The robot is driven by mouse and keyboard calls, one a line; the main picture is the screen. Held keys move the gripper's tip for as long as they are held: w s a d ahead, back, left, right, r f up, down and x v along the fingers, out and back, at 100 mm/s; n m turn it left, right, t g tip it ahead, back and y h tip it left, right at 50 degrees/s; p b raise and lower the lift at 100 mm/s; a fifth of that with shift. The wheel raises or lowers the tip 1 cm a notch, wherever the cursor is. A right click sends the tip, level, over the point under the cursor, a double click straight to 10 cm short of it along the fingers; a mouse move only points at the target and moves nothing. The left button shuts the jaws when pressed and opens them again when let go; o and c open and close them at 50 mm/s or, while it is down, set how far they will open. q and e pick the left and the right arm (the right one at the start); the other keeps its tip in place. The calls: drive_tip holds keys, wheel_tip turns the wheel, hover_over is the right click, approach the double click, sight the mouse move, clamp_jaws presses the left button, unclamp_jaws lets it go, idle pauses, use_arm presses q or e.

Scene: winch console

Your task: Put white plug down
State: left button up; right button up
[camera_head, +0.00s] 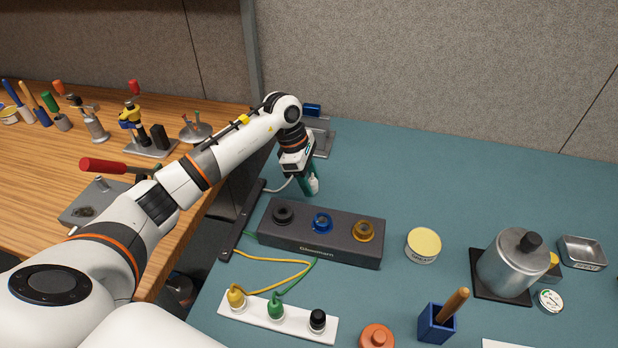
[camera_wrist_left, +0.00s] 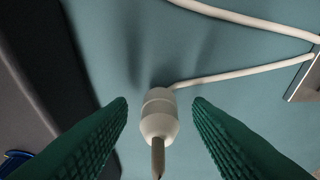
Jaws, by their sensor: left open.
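The white plug (camera_wrist_left: 158,118) lies or hangs between the two green fingers of my left gripper (camera_wrist_left: 160,104) in the left wrist view, with a clear gap on each side. Its metal tip points toward the bottom of that view and a white cable leaves its other end. In the head view my left gripper (camera_head: 309,185) points down just behind the dark socket box, with the white plug (camera_head: 315,184) showing beside its fingers. The gripper is open. Whether the plug rests fully on the teal mat cannot be told. My right gripper is not in view.
The dark box (camera_head: 318,248) with black, blue and yellow sockets stands just in front of the gripper. A white strip (camera_head: 295,321) holds yellow, green and black plugs. A yellow-lidded tin (camera_head: 423,244) and metal canister (camera_head: 512,264) stand right. Teal mat is clear behind them.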

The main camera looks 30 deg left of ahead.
use_arm(q)
drive_tip(key=shift+r, duration=0.15)
drive_tip(key=b+v, duration=0.2)
drive_tip(key=v, duration=1)
drive_tip(key=shift+b, duration=0.35)
